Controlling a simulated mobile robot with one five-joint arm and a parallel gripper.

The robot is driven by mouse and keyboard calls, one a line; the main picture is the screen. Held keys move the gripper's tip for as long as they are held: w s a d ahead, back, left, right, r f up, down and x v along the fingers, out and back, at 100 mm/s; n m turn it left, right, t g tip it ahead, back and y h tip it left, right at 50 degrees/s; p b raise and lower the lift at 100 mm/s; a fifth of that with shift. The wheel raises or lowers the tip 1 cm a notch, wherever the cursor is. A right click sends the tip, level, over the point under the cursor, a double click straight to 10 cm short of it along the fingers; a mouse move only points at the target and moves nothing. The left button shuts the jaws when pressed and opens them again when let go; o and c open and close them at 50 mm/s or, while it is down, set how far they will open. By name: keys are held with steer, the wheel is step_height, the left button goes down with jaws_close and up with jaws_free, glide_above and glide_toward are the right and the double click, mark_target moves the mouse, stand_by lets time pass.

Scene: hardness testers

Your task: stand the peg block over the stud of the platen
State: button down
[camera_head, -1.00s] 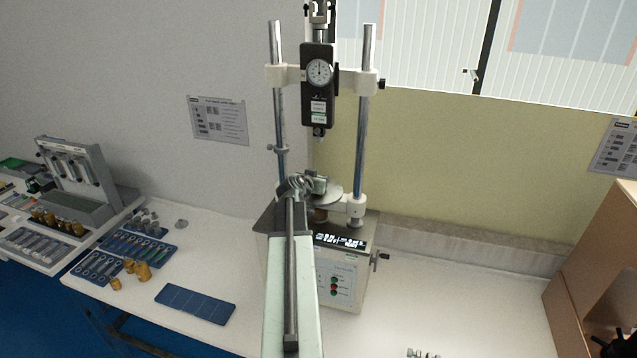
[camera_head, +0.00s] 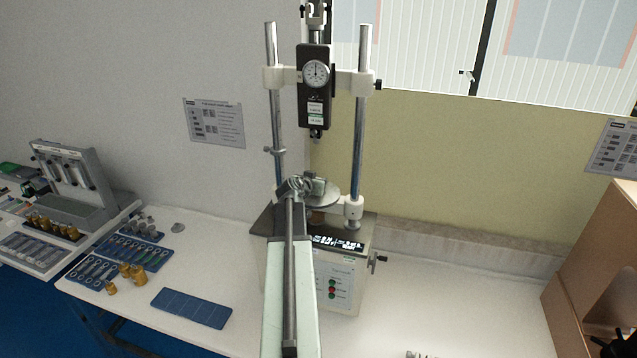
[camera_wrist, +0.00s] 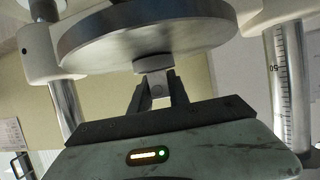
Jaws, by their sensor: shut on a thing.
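The platen (camera_head: 326,199) is a round grey metal disc low between the tester's two columns; its rim also shows large at the top of the wrist view (camera_wrist: 205,42). My gripper (camera_head: 302,184) is at the platen's left front in the head view. In the wrist view my gripper (camera_wrist: 157,82) is shut on a small grey peg block (camera_wrist: 153,63), which overlaps the platen's rim. I cannot tell whether the block touches the platen. The stud is not visible, and the underside of the block is hidden.
The tester's dial head (camera_head: 315,75) hangs above the platen between two upright columns (camera_head: 359,140). A blue mat (camera_head: 192,308) lies on the white bench at left, near brass weights (camera_head: 134,272) and blue trays. The bench right of the tester is mostly clear.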

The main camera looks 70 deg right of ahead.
steer(key=c, duration=1.2)
jaws_free()
steer(key=shift+o, duration=0.2)
steer(key=p+v, duration=0.3)
steer(key=v, duration=0.5)
steer(key=shift+d, duration=0.1)
steer(key=shift+f, duration=0.1)
